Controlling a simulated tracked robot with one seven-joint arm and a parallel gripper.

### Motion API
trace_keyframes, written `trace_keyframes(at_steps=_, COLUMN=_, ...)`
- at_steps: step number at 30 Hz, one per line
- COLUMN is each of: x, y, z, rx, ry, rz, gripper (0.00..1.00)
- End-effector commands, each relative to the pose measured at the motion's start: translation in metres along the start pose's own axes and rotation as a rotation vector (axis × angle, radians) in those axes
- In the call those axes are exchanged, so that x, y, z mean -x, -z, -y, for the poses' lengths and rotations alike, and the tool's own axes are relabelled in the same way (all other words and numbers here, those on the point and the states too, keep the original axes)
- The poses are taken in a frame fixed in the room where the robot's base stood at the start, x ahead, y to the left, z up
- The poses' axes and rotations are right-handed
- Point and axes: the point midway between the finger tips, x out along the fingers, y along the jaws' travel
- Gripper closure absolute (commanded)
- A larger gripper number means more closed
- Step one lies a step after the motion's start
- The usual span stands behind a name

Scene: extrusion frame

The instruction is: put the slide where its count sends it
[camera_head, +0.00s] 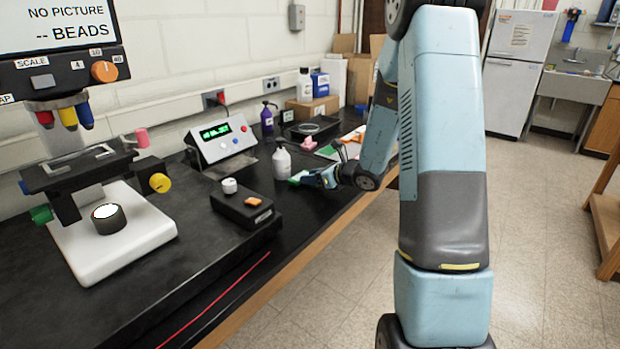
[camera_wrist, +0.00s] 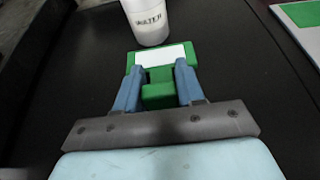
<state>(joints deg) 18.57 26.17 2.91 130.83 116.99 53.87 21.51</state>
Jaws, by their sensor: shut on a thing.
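My gripper (camera_wrist: 158,85) is shut on a green slide (camera_wrist: 145,58) in the wrist view. The slide has a white label face and a green block between my blue fingers. In the head view my gripper (camera_head: 318,178) is low over the black bench, beyond the small black box, and the slide (camera_head: 298,177) shows as a small green patch at its tip. A microscope (camera_head: 110,240) stands at the left, with a white base. Its screen (camera_head: 62,25) reads "NO PICTURE" and "-- BEADS". I cannot tell whether the slide touches the bench.
A white bottle (camera_wrist: 150,20) stands just beyond the slide; it also shows in the head view (camera_head: 282,163). A counter box with a green display (camera_head: 218,138) and a black box with a white knob (camera_head: 243,207) are nearby. Coloured mats (camera_head: 330,152) lie farther back. A red line (camera_head: 215,300) runs along the bench front.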

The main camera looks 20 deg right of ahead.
Motion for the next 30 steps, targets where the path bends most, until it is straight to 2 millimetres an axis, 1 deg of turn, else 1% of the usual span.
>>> trace_keyframes(at_steps=18, x=-0.0041, y=0.0089, z=-0.0003, rx=-0.001, ry=-0.001, rz=0.0, gripper=0.96)
trace_keyframes(at_steps=19, x=-0.0042, y=0.009, z=-0.0003, rx=-0.001, ry=-0.001, rz=0.0, gripper=0.61)
trace_keyframes(at_steps=28, x=-0.0043, y=0.0087, z=-0.0006, rx=0.0, ry=-0.001, rz=0.0, gripper=0.33)
trace_keyframes(at_steps=30, x=-0.0043, y=0.0087, z=-0.0007, rx=0.0, ry=-0.001, rz=0.0, gripper=0.32)
